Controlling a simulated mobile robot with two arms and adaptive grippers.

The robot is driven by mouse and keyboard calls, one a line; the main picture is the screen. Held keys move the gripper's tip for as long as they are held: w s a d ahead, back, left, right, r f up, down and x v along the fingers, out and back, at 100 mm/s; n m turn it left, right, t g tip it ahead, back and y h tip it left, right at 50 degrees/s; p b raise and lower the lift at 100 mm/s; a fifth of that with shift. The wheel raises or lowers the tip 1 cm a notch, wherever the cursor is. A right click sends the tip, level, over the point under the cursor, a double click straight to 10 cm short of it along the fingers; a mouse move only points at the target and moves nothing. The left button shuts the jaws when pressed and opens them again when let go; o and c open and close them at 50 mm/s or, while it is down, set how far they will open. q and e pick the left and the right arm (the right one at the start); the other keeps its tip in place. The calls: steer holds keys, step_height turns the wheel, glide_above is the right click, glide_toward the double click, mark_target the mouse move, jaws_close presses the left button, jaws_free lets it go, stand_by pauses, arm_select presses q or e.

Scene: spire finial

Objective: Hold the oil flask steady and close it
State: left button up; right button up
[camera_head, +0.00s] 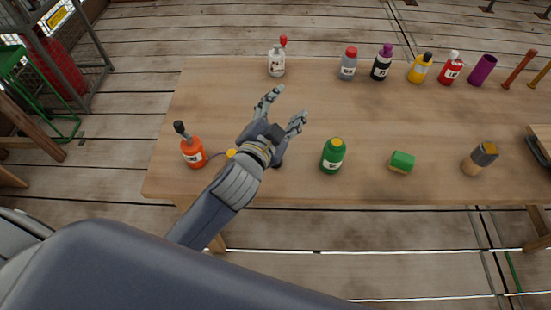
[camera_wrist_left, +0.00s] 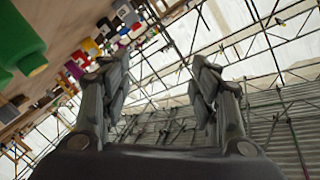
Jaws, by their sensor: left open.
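My left gripper (camera_head: 284,107) is open and empty above the table, its fingers pointing to the back; its spread fingers also show in the left wrist view (camera_wrist_left: 158,74). I cannot tell for sure which bottle is the oil flask. An orange bottle (camera_head: 193,153) with a dark spout stands upright left of my wrist. A small yellow round piece (camera_head: 231,153) lies beside my wrist, with a thin dark line running toward the orange bottle. A green bottle (camera_head: 332,157) with a yellow top stands right of my gripper. My right gripper is not in view.
The wooden table (camera_head: 230,90) holds a white bottle with a red top (camera_head: 277,63) at the back. Several bottles and a purple cup (camera_head: 482,70) line the back right. The middle is clear.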

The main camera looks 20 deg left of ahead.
arm_select(q)
steer(key=s+d+r+m+h, duration=0.2)
steer(key=d+r+m+h, duration=1.35)
steer(key=d+m, duration=0.2)
steer(key=s+d+f+m+g+h, duration=0.1)
steer(key=s+d+f+m+g, duration=0.25)
steer(key=m+g, duration=0.4)
steer(key=s+d+f+m+g+h, duration=0.1)
steer(key=s+d+f+m+g, duration=0.2)
steer(key=m+g, duration=0.5)
steer(key=a+f+m+g+y, duration=0.2)
steer(key=a+f+m+y, duration=0.3)
steer(key=f+m+y, duration=0.5)
steer(key=w+a+f+n+y, duration=0.1)
steer(key=w+a+f+y, duration=0.1)
steer(key=a, duration=0.8)
steer(key=w+a+f+n+t+y, duration=0.1)
steer(key=w+a+f+y, duration=0.2)
steer(key=a, duration=0.7)
steer(key=w+y, duration=0.2)
steer(key=y, duration=0.2)
steer(key=shift+w+a+n, duration=0.2)
steer(key=shift+w+n, duration=0.1)
steer(key=shift+n, duration=0.1)
